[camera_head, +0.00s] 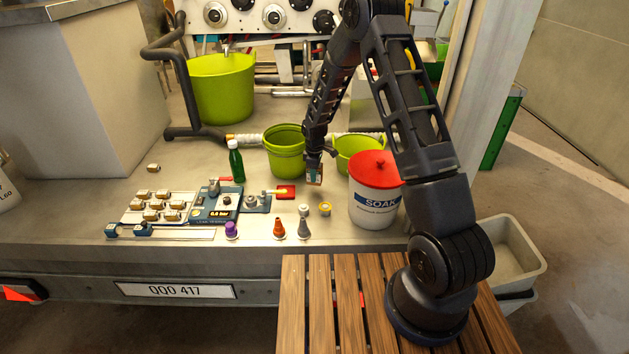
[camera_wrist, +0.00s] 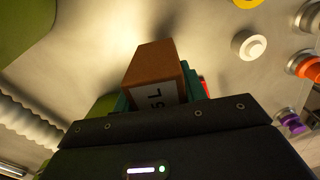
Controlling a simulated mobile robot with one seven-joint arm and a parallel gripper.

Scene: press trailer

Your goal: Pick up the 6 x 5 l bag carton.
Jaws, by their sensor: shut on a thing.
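The 6 x 5 l bag carton is a small brown box with a pale printed side; "5 L" shows on it in the wrist view (camera_wrist: 155,68). In the head view the carton (camera_head: 315,176) hangs at the end of my arm, above the grey bed. My gripper (camera_head: 313,160) points down and is shut on the carton. In the wrist view green finger parts of my gripper (camera_wrist: 152,97) show on both sides of the carton. Part of the carton is hidden behind the dark gripper body.
A white SOAK bucket with a red lid (camera_head: 375,190) stands right of the carton, and green tubs (camera_head: 285,160) stand behind it. A green bottle (camera_head: 236,162), a panel with small blocks (camera_head: 160,206) and several small fittings (camera_head: 303,226) lie left and in front.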

